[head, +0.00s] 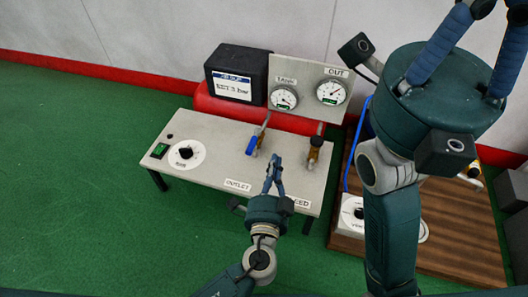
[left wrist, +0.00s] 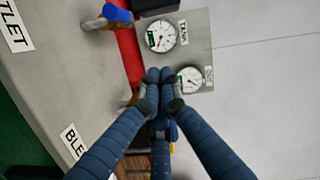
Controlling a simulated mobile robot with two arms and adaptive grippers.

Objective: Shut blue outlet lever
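The blue outlet lever (head: 252,144) sits on a brass valve on the grey bench top, behind the OUTLET label (head: 237,185). In the left wrist view the blue lever (left wrist: 117,13) is at the top, left of the fingers. My left gripper (head: 274,164) is in front of and slightly right of the lever, apart from it. In the left wrist view its fingertips (left wrist: 160,75) meet with nothing visible between them. My right gripper (head: 482,45) is at the upper right; its fingers point up and their tips are cut off by the frame.
A dark-handled bleed valve (head: 316,147) stands right of the outlet valve. Two gauges on a panel (head: 308,77) and a black box (head: 237,72) stand behind, by a red tank (head: 220,105). A dial (head: 187,154) is on the left. A wooden board (head: 455,235) lies to the right.

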